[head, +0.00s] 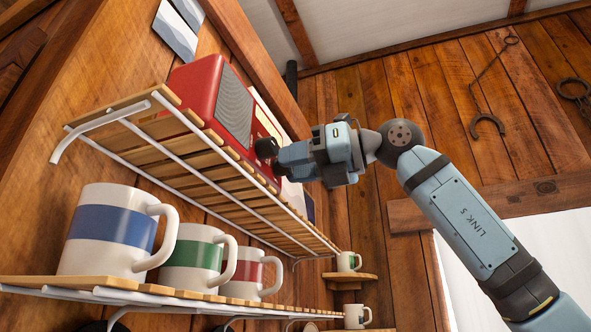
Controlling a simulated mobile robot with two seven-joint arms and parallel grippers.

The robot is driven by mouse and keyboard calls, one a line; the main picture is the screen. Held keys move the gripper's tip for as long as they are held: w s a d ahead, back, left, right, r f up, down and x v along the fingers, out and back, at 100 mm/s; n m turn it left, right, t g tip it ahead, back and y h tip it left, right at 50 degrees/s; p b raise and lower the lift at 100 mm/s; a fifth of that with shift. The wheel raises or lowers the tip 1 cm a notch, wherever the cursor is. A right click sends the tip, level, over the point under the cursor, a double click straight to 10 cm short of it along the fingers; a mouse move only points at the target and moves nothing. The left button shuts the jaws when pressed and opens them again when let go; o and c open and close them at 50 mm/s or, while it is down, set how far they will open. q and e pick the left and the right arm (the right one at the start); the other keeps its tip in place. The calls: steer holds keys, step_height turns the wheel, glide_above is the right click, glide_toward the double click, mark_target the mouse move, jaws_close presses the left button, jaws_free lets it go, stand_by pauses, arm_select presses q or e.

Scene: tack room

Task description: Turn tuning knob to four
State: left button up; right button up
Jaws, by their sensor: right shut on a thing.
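A red radio (197,88) with a grey speaker grille (235,108) sits on the upper slatted shelf. My left gripper is not in view.
The upper shelf (160,150) has a white wire frame. Below it, mugs with a blue (112,228), a green (195,255) and a red band (248,272) stand on a lower shelf (60,285). Small corner shelves (350,277) hold more mugs.

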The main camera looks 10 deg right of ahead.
steer(key=m+b, duration=0.5)
steer(key=m, duration=0.3)
steer(key=m+t+b, duration=0.1)
steer(key=m+b, duration=0.4)
steer(key=m, duration=0.3)
steer(key=m+b, duration=0.5)
steer(key=m, duration=0.3)
steer(key=shift+f+m+t, duration=0.25)
steer(key=shift+m+t, duration=0.05)
steer(key=shift+t, duration=0.1)
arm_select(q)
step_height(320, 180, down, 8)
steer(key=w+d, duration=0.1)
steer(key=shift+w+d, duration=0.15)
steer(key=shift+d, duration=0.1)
arm_select(e)
steer(key=shift+r+m, duration=0.1)
steer(key=shift+m, duration=0.4)
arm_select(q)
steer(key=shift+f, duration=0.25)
